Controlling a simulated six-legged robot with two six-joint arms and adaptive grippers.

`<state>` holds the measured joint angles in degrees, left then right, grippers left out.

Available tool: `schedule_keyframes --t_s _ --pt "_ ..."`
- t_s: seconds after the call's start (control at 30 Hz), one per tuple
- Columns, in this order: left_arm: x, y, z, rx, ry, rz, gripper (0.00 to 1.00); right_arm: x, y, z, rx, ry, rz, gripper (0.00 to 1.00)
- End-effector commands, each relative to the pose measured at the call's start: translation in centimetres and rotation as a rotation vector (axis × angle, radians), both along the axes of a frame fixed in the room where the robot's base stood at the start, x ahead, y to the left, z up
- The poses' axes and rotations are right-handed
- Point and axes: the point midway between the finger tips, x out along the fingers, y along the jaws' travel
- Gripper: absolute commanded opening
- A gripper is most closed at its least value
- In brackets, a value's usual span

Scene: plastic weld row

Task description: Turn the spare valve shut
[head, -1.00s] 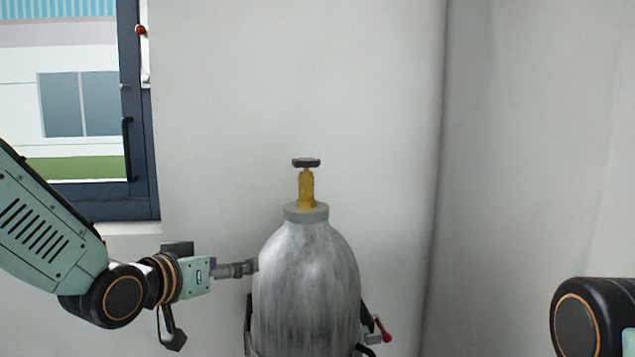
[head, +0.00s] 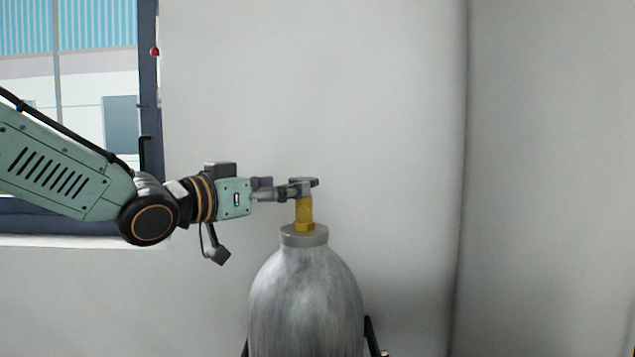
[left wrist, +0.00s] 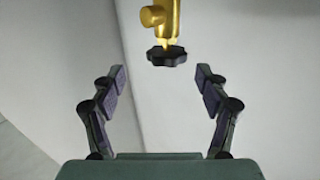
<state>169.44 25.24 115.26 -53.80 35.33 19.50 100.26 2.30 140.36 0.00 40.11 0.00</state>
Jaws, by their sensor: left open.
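The spare valve has a brass body (head: 304,212) and a dark knob (head: 303,181) on top of a grey gas cylinder (head: 305,300). In the left wrist view, the black lobed knob (left wrist: 166,56) and brass body (left wrist: 160,18) show at the top centre. My left gripper (head: 300,189) reaches in from the left at knob height, its fingers overlapping the knob in the head view. In the left wrist view, the left gripper (left wrist: 161,76) is open and empty, with the knob between and just beyond the fingertip line. My right gripper is not in view.
A plain pale wall (head: 300,90) stands behind the cylinder, with a corner to the right. A dark-framed window (head: 148,90) is at the left, behind my left arm. The space above and right of the valve is clear.

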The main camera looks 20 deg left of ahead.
Motion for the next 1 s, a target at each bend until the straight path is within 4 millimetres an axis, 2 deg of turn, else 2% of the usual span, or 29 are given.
schedule_keyframes --t_s 0.27,0.6,0.8,1.0 --pt "0.9 0.1 -0.4 -0.002 -0.002 0.002 0.75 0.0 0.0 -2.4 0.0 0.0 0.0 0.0" --pt "2.4 -0.9 -0.4 0.0 -0.001 0.002 0.75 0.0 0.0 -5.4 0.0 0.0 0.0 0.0" --pt "5.4 -2.4 0.0 0.0 0.001 0.002 0.75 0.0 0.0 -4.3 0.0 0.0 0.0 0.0" --pt "6.9 -3.2 0.0 -0.004 0.002 0.002 0.75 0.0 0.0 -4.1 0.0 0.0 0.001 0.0"
